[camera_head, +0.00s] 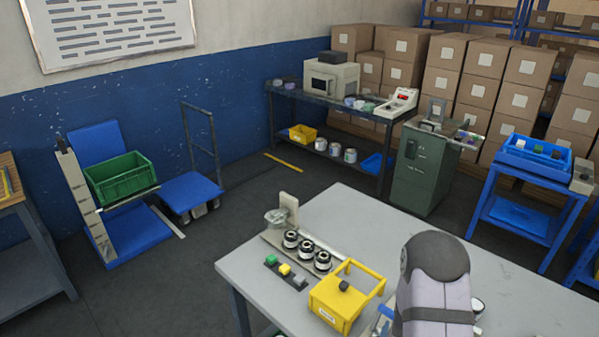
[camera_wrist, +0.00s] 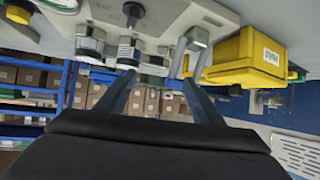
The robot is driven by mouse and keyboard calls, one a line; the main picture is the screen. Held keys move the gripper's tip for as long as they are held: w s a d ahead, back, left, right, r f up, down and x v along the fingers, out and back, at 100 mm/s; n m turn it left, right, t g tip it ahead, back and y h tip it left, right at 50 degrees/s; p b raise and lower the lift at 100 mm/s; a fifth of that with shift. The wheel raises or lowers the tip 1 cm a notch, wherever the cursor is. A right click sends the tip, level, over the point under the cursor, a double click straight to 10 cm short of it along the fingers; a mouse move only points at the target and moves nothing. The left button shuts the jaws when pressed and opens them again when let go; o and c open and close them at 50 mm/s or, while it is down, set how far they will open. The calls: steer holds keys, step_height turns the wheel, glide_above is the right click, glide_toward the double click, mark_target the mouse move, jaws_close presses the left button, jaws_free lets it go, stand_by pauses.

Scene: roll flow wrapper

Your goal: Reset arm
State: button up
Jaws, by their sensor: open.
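My gripper (camera_wrist: 159,80) shows in the wrist view with its two dark fingers spread apart and nothing seen between them. The wrist view looks upside down, with the worktable's grey top (camera_wrist: 255,18) along the upper edge. In the head view my arm rises at the front of the grey worktable (camera_head: 345,215), right of a yellow carrier (camera_head: 336,303). The arm hides the gripper there. The yellow carrier also appears in the wrist view (camera_wrist: 240,60), to the right of the fingers. Metal cylindrical parts (camera_wrist: 128,52) show beyond the fingers.
Several black-and-white rolls (camera_head: 306,249) stand on a fixture left of the arm. Green, yellow and grey buttons (camera_head: 285,269) lie in front of them. The table's back middle is clear. A green cabinet (camera_head: 425,170) and blue stand (camera_head: 525,200) are behind.

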steer(key=s+a+r+n+g+y, duration=0.25)
steer(key=a+g+y, duration=0.2)
steer(key=a, duration=0.45)
steer(key=s+a+r+n+g+b, duration=0.1)
steer(key=s+a+r+g, duration=0.2)
steer(key=s, duration=0.4)
steer(key=s+a+r+n+g, duration=0.2)
steer(key=s+r+g, duration=0.15)
steer(key=s, duration=0.35)
step_height(320, 180, down, 49)
steer(key=b, duration=4.9)
steer(key=shift+d+r+y, duration=0.15)
steer(key=shift+d+y, duration=0.1)
steer(key=shift+y, duration=0.2)
